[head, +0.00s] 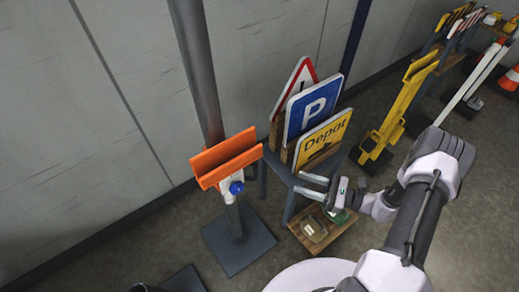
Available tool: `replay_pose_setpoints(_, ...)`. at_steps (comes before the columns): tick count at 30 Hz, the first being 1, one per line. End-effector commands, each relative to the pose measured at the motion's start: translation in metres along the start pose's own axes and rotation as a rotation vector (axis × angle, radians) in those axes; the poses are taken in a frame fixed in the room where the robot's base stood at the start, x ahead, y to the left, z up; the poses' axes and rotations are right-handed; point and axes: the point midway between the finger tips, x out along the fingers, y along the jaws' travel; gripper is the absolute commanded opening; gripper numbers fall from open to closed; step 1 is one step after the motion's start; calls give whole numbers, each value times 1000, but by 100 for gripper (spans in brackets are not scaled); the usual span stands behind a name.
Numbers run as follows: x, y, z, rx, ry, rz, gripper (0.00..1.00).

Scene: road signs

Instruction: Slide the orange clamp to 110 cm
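The orange clamp (226,158) sits on a grey upright post (199,70) that stands on a dark square base plate (238,240). A blue knob (236,187) shows on the clamp's lower front. No height marks can be read on the post. My gripper (309,186) is to the right of the clamp, apart from it. Its two fingers point left with a gap between them, and nothing shows between them.
A small table (342,163) right of the post holds a red-edged triangle sign (303,74), a blue P sign (312,108) and a yellow Depot sign (323,140). A low wooden shelf (318,243) holds small items. Yellow stands (397,107) are further right.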

Motion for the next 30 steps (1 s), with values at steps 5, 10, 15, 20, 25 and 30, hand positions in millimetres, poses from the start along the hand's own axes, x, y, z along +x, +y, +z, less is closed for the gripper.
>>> replay_pose_setpoints(5,47,3,-3,1,1,11,38)
replay_pose_setpoints(10,100,4,-4,0,3,13,38)
replay_pose_setpoints(15,140,4,-3,0,3,11,38)
replay_pose_setpoints(20,161,3,-2,0,3,9,38)
replay_pose_setpoints(25,168,3,-1,0,3,8,38)
replay_pose_setpoints(30,167,3,0,1,3,8,38)
